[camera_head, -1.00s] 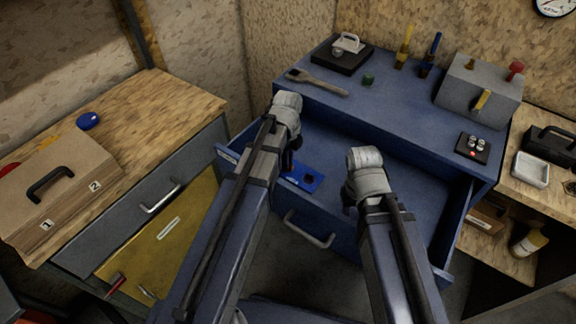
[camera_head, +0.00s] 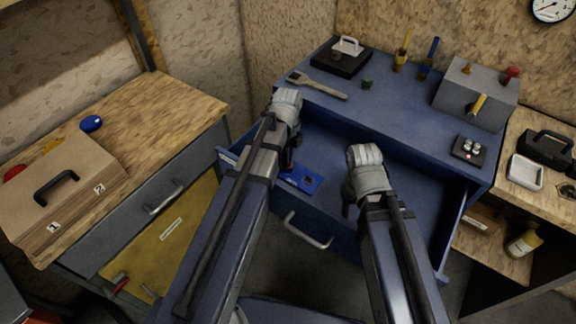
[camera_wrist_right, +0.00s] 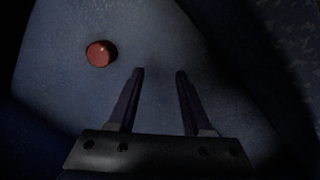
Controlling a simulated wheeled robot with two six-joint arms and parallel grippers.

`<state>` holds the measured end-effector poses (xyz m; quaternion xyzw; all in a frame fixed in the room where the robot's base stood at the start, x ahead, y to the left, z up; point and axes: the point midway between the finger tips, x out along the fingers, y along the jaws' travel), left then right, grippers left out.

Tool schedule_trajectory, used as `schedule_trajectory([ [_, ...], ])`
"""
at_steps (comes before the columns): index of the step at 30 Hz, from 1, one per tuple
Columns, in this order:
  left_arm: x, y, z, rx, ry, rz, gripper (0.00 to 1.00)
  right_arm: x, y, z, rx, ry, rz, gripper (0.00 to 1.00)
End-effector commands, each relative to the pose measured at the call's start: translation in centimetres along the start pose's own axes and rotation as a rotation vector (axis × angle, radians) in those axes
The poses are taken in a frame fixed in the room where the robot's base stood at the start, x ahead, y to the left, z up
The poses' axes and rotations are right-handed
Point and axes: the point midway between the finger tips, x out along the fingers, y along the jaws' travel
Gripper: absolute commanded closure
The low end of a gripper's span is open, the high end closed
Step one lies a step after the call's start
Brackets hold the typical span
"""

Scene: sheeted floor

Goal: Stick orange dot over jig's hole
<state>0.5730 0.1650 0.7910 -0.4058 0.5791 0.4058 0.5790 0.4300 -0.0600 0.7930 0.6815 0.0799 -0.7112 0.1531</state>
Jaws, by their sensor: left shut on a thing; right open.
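The blue jig (camera_head: 312,183), a flat plate with a dark hole, lies in the open blue drawer. My left gripper (camera_head: 288,166) points down at the jig's back left part and is shut on it; the fingertips are small and partly hidden by the wrist. My right gripper (camera_head: 349,208) hangs over the drawer, right of the jig. In the right wrist view, this gripper (camera_wrist_right: 159,72) is open and empty. A small red-orange round piece (camera_wrist_right: 100,53) lies on a blue-grey surface left of its fingers. I cannot tell whether it is the orange dot.
The blue cabinet top (camera_head: 405,110) carries a brush (camera_head: 316,86), a black block with a white handle (camera_head: 346,55), a grey box (camera_head: 476,93) and a small black block (camera_head: 468,150). The drawer's right part (camera_head: 425,190) is clear.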

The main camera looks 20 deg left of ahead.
Motion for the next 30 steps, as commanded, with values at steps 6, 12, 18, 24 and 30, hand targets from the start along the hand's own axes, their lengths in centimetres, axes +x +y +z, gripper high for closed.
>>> schedule_trajectory([
  [6,-1.1,0.0,0.0,0.0,0.0,0.0,1.0,-1.0,0.1,0.1,0.0,0.0,0.0,0.5],
  [12,-1.8,0.0,0.0,0.0,0.0,0.0,1.0,-1.8,0.2,0.1,0.0,0.0,0.0,0.5],
  [18,-2.2,0.0,0.0,0.0,0.0,0.0,1.0,-2.2,0.2,0.1,0.0,0.0,0.0,0.5],
  [24,-2.4,0.0,0.0,0.0,0.0,0.0,1.0,-2.4,0.2,0.1,0.0,0.0,0.0,0.5],
  [30,-4.0,0.0,0.0,0.0,0.0,0.0,1.0,-4.0,0.4,0.2,0.0,0.0,0.0,0.5],
])
